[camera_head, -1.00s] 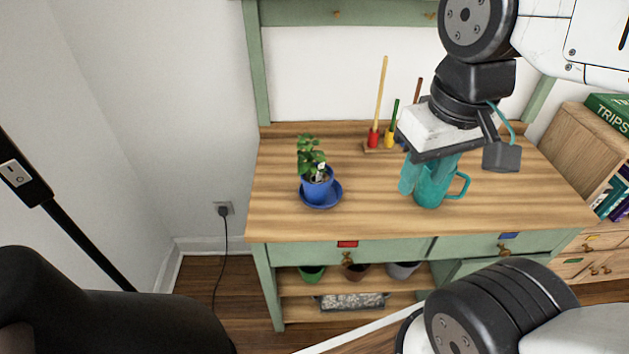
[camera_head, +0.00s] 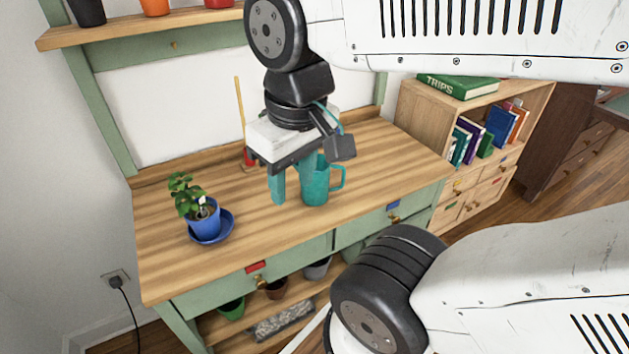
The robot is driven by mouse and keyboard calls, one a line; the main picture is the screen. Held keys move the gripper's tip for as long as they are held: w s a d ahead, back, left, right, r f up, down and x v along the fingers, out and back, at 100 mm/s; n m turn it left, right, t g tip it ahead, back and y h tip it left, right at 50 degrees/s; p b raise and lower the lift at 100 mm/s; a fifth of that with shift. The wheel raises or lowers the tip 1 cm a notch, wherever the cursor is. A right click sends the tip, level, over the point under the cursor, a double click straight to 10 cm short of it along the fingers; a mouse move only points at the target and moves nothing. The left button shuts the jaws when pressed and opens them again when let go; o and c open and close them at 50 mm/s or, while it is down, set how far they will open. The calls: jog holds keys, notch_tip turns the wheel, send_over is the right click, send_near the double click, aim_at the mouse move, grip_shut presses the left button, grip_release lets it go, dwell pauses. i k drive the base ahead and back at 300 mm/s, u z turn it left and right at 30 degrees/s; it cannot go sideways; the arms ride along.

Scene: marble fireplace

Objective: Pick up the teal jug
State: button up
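The teal jug (camera_head: 318,187) stands upright on the wooden top of the green workbench (camera_head: 165,262), with its handle to the right. My gripper (camera_head: 293,186) points down at the jug from above. Its fingers are also teal and stand apart. One finger hangs left of the jug with a narrow gap between them. The other finger overlaps the jug's upper left side in the picture; whether it touches or sits inside the rim I cannot tell. The gripper's body hides part of the jug's top.
A potted plant (camera_head: 201,216) on a blue saucer stands left on the bench. A bookcase (camera_head: 425,120) stands right of the bench. The bench top's front middle is clear.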

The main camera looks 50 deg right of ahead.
aim_at(316, 194)
jog(key=z, duration=1.05)
jog(key=k, duration=0.95)
jog(key=u, duration=0.85)
jog(key=i, duration=0.5)
jog(key=u, duration=0.05)
